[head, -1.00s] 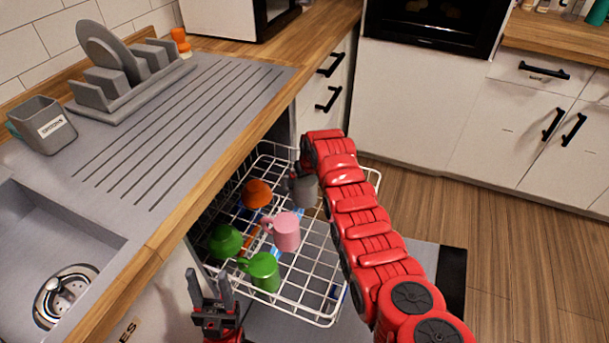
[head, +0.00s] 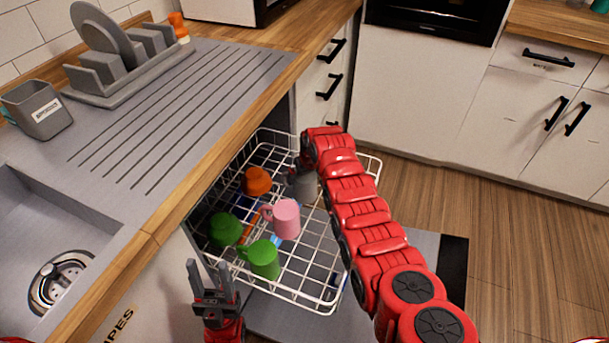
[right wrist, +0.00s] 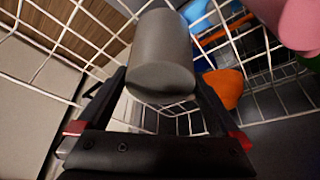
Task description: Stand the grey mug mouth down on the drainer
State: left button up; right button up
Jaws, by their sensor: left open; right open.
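The grey mug (head: 308,187) is in the dishwasher's white wire rack (head: 318,305), partly hidden by my right arm in the head view. In the right wrist view the mug (right wrist: 160,50) lies between and ahead of the fingers of my right gripper (right wrist: 160,84), which is open around its near end. I cannot tell whether the fingers touch it. The right gripper (head: 298,180) is mostly hidden in the head view. The ribbed grey drainer (head: 205,92) on the counter has clear grooves. My left gripper (head: 209,270) is open and empty near the rack's front left.
A pink mug (head: 286,220), green mug (head: 264,260), another green item (head: 224,230) and orange item (head: 256,181) are in the rack. The wooden counter edge (head: 215,160) lies between rack and drainer.

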jog(key=shift+s+r, duration=0.15)
jog(key=shift+r, duration=0.45)
jog(key=p+v, duration=0.4)
jog(key=v, duration=1.2)
jog(key=shift+s+d, duration=0.2)
jog(key=shift+w, duration=0.1)
